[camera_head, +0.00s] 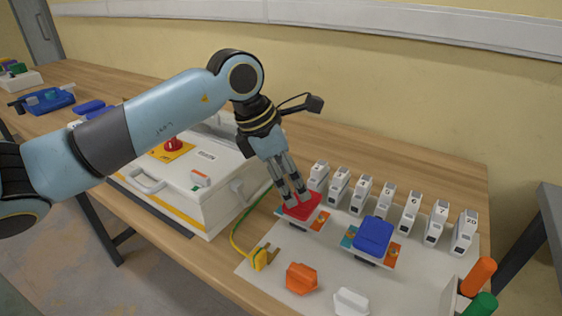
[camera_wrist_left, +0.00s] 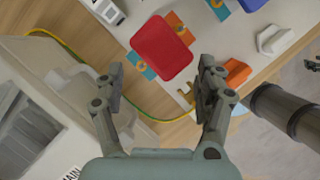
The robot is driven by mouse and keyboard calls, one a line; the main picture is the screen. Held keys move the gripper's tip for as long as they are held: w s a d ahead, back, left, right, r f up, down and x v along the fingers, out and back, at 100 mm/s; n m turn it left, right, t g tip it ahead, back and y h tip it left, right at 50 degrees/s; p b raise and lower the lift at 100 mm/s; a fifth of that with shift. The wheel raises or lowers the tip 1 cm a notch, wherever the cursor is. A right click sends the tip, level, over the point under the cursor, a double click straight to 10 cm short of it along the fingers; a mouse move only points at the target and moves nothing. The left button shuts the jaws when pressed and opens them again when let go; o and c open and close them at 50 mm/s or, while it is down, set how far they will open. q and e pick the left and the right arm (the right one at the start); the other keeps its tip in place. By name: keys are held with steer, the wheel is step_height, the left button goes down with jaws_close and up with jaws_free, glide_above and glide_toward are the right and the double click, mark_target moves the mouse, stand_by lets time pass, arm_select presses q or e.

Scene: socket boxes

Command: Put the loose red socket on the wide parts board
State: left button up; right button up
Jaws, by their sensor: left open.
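The red socket (camera_head: 303,207) sits on an orange and teal mount on the white parts board (camera_head: 395,287), near its left side. In the left wrist view the red socket (camera_wrist_left: 161,48) lies just beyond the fingertips. My left gripper (camera_head: 293,194) comes down from above with its fingertips at the red socket. In the left wrist view the left gripper (camera_wrist_left: 160,74) has its fingers spread wide with nothing between them. Whether a finger touches the socket I cannot tell. My right gripper is not in view.
A blue socket (camera_head: 374,235) sits on a similar mount to the right. Several numbered grey modules (camera_head: 388,198) line the board's back. An orange piece (camera_head: 301,277), a white piece (camera_head: 351,301) and a yellow plug (camera_head: 262,259) are in front. A white case (camera_head: 190,180) stands left.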

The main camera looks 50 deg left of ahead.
arm_select(q)
steer(key=v, duration=0.5)
steer(key=shift+r, duration=0.1)
stand_by(0.5)
